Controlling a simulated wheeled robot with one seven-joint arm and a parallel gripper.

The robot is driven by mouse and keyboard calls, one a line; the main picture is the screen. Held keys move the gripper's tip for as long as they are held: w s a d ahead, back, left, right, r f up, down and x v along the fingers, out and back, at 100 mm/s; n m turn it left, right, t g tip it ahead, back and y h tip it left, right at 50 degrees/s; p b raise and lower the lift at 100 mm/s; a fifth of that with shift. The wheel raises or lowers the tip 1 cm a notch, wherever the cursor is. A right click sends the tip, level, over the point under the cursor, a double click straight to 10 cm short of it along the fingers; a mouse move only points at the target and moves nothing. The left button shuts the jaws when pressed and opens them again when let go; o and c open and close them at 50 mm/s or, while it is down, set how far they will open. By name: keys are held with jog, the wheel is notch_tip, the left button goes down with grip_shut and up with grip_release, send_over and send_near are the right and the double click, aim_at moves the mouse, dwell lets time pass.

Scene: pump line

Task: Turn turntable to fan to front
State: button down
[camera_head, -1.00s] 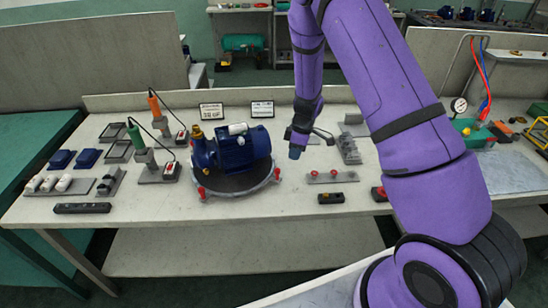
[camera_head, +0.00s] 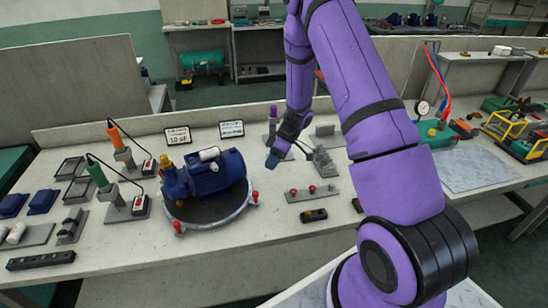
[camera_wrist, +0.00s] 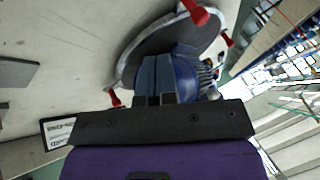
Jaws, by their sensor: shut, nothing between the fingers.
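The round grey turntable (camera_head: 222,217) stands on the bench left of centre, with red knobs on its rim. A blue pump motor (camera_head: 218,175) with a brass fitting at its left end sits on it. In the head view my gripper (camera_head: 273,160) hangs to the right of the motor, above the bench. In the wrist view the fingers of my gripper (camera_wrist: 168,62) are together, with nothing between them, pointing toward the turntable rim (camera_wrist: 135,50) and the blue motor (camera_wrist: 188,75) behind them. A red knob (camera_wrist: 194,11) shows at the top. The fan end cannot be made out clearly.
Left of the turntable stand an orange-handled tool (camera_head: 115,135) and a green-handled tool (camera_head: 98,175) with switch boxes. Two signs (camera_head: 178,136) stand behind it. To the right lie a plate with red knobs (camera_head: 312,193) and a small black block (camera_head: 314,215).

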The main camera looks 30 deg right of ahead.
jog(key=x, duration=0.5)
jog(key=shift+s+a+f, duration=0.15)
jog(key=shift+s+a, duration=0.95)
jog(key=shift+a, duration=0.1)
jog(key=shift+s+a, duration=0.3)
jog(key=shift+s+a, duration=0.1)
